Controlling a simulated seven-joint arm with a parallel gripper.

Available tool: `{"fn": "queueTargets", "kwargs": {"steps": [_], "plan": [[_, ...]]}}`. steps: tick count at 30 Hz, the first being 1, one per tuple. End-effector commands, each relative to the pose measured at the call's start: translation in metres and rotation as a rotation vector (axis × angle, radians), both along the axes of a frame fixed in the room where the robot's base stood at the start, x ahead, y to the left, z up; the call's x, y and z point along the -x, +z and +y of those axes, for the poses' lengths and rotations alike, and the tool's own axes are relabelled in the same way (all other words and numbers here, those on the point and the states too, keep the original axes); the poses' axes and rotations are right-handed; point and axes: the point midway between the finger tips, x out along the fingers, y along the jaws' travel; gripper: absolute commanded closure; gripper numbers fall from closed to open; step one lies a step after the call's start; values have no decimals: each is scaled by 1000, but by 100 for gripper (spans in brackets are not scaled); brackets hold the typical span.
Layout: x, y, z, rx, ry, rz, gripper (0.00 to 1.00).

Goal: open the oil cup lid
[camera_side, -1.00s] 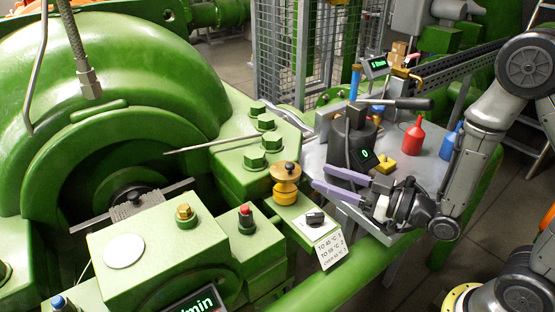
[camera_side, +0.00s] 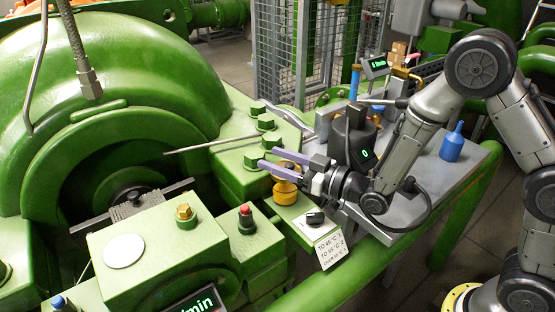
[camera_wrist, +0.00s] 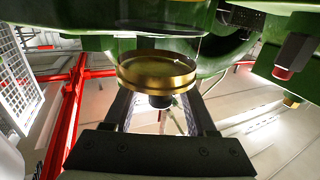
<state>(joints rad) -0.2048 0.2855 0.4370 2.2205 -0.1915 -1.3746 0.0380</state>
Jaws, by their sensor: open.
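The oil cup (camera_side: 285,187) is a small yellow cup on the green housing. Its round brass lid has a dark knob. My fingers partly hide the lid in the side view. My gripper (camera_side: 270,160) is at the cup's top, its two pale purple fingers reaching from the right, one on each side of the lid's top. In the wrist view the brass lid (camera_wrist: 157,72) is straight ahead, and the dark knob (camera_wrist: 160,101) shows between the spread fingers, with gaps on both sides. The lid sits on the cup.
Large green bolts (camera_side: 257,158) stand close behind the cup. A black switch (camera_side: 315,217) and a label card (camera_side: 328,249) are in front right. A grey table (camera_side: 460,170) with a blue bottle (camera_side: 452,146) lies to the right. A thin rod (camera_side: 215,145) sticks out left.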

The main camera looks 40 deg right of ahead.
Motion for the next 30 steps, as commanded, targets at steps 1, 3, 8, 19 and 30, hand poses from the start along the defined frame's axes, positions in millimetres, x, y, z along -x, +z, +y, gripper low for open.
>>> {"fn": "queueTargets", "kwargs": {"steps": [1, 3, 8, 19, 30], "plan": [[0, 0, 0, 0, 0, 0, 43], [0, 0, 0, 0, 0, 0, 43], [0, 0, 0, 0, 0, -1, 70], [0, 0, 0, 0, -1, -1, 100], [0, 1, -1, 0, -1, -1, 100]]}}
